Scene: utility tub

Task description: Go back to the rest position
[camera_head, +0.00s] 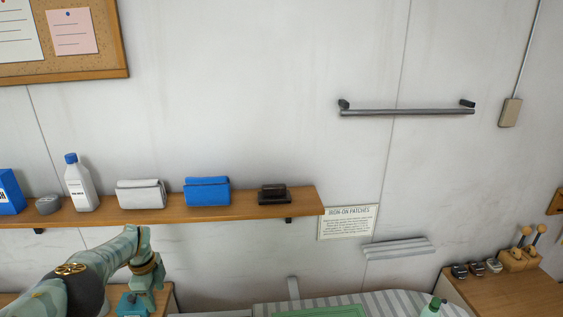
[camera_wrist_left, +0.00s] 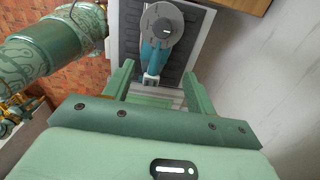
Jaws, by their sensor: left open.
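Beyond the fingers is a teal device with a round grey disc (camera_wrist_left: 162,25), on or over a dark ribbed panel. My right gripper shows in neither view.
A wooden shelf (camera_head: 240,211) above the left arm holds a white bottle (camera_head: 79,185), a grey folded cloth (camera_head: 141,194), a blue folded cloth (camera_head: 207,191) and a dark block (camera_head: 273,194). A striped surface (camera_head: 393,304) and a wooden counter (camera_head: 510,290) lie to the right.

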